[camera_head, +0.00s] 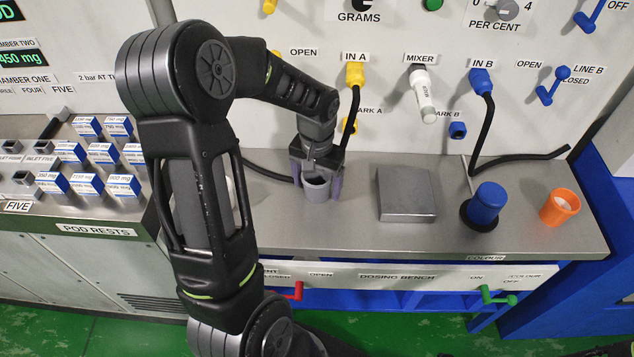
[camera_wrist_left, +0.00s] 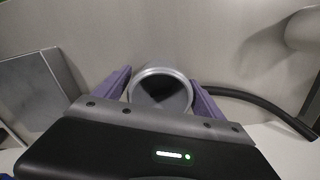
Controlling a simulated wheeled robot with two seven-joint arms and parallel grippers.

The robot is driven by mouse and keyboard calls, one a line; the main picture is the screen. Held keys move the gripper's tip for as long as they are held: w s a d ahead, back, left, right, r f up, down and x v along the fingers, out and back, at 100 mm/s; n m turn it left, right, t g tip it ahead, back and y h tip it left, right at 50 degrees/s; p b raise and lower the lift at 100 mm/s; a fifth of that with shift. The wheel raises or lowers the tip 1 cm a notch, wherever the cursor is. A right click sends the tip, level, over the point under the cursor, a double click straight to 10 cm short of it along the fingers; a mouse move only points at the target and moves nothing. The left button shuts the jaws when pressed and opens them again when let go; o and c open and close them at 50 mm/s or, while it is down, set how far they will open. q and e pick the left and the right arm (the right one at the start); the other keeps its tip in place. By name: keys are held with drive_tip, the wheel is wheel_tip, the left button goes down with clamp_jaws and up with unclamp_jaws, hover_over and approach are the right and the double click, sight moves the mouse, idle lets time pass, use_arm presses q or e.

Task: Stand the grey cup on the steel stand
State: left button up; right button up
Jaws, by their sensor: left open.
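The grey cup (camera_head: 316,187) stands upright on the steel bench top, left of the stand. It also shows from above in the left wrist view (camera_wrist_left: 161,90), with its round rim and dark inside. My left gripper (camera_head: 317,180) is open, with one purple finger on each side of the cup. I cannot tell whether the fingers touch it. The steel stand (camera_head: 406,193) is a low square block with a bare top, to the right of the cup. Part of it shows at the left of the left wrist view (camera_wrist_left: 36,88). My right gripper is not in view.
A blue cylinder (camera_head: 487,203) on a dark base and an orange cup (camera_head: 560,207) stand right of the stand. Black hoses (camera_head: 525,157) lie along the panel's foot. A white mixer nozzle (camera_head: 422,95) hangs above the stand. Labelled boxes (camera_head: 86,127) sit at the left.

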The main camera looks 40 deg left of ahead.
use_arm(q)
wheel_tip(320, 180, up, 12)
drive_tip(key=shift+r+b, duration=0.15)
drive_tip(key=shift+b, duration=0.2)
drive_tip(key=shift+o, duration=0.4)
drive_tip(key=shift+r, duration=0.1)
